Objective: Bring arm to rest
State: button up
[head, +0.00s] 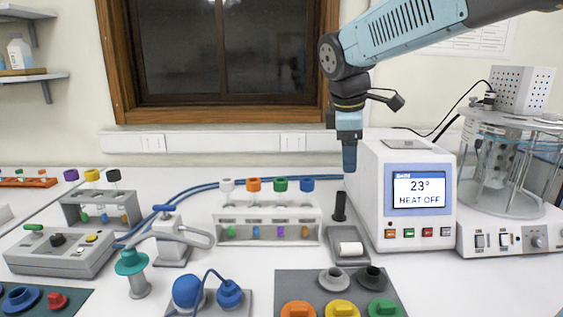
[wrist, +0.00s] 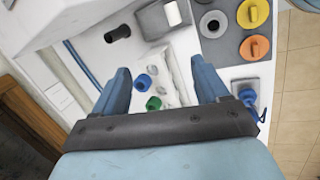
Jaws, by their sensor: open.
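My gripper (head: 348,155) hangs pointing down from my blue arm, above the bench and just left of the white heater unit (head: 407,200). In the wrist view my gripper (wrist: 165,88) shows two blue fingers spread apart with nothing held between them. Below and between the fingers lies the white rack (head: 265,212) with white, orange, green and blue capped tubes. In the wrist view the rack's blue cap (wrist: 143,82) and green cap (wrist: 153,103) show; its other caps are hidden. The heater display reads 23° and HEAT OFF.
A black post (head: 339,208) and a grey tray with a white roll (head: 350,249) stand below my gripper. A glass bath (head: 505,165) is at the right. A grey mat (head: 300,280) with coloured knobs is in front. A second tube rack (head: 98,209) is left. The window wall is behind.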

jog(key=s+d+f+m+t+y, duration=0.1)
jog(key=s+d+f+m, duration=0.2)
jog(key=s+m, duration=0.4)
jog(key=s+d+f+m+t, duration=0.1)
jog(key=s+d+f+m, duration=0.1)
jog(key=s+d+m, duration=0.3)
jog(key=s+m, duration=0.3)
jog(key=s, duration=0.1)
jog(key=shift+s+d+f+y, duration=0.25)
jog(key=shift+d+f+y, duration=0.05)
jog(key=shift+f+y, duration=0.1)
